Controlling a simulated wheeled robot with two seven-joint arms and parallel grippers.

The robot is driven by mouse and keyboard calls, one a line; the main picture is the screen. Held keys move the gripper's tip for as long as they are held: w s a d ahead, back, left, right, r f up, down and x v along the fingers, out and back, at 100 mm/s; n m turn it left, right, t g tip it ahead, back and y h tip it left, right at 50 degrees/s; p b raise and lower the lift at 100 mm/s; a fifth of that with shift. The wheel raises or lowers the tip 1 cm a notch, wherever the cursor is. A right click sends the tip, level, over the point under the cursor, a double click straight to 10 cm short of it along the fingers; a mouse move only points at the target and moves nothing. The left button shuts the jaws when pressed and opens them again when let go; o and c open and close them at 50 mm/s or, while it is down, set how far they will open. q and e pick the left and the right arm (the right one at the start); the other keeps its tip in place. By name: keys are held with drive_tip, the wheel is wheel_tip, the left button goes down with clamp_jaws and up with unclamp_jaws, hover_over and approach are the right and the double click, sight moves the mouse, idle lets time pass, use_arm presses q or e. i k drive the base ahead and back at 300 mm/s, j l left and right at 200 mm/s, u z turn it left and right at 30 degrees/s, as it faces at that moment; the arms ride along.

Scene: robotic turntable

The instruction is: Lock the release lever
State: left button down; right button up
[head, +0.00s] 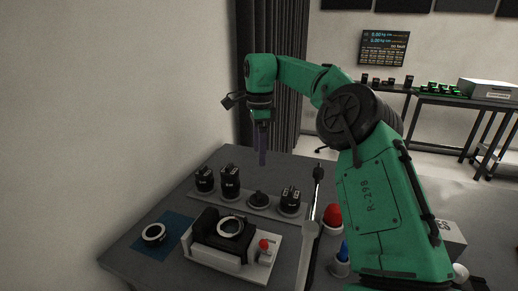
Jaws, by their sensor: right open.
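A white fixture (208,257) on the grey table holds a black block with a pale ring (230,227) on top. At its right end is a small red-topped part (264,245), which looks like the release lever; its exact position is too small to tell. My right gripper (318,172) appears as a narrow dark and white shape, seen nearly edge-on, to the right of the fixture. It is open and apart from the red-topped part in the picture. My left gripper is not in view.
A large green robot arm (372,195) stands at the right, with a purple tool (262,145) hanging over the table. Several black parts stand on a grey strip (218,198) behind the fixture. A blue mat (170,243) lies left. Red (333,215) and blue (342,252) knobs stand right.

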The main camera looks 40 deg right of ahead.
sight(263, 244)
drive_tip(key=k+j, duration=0.55)
drive_tip(key=j, duration=0.2)
drive_tip(key=k+j, duration=0.6)
drive_tip(key=j, duration=0.1)
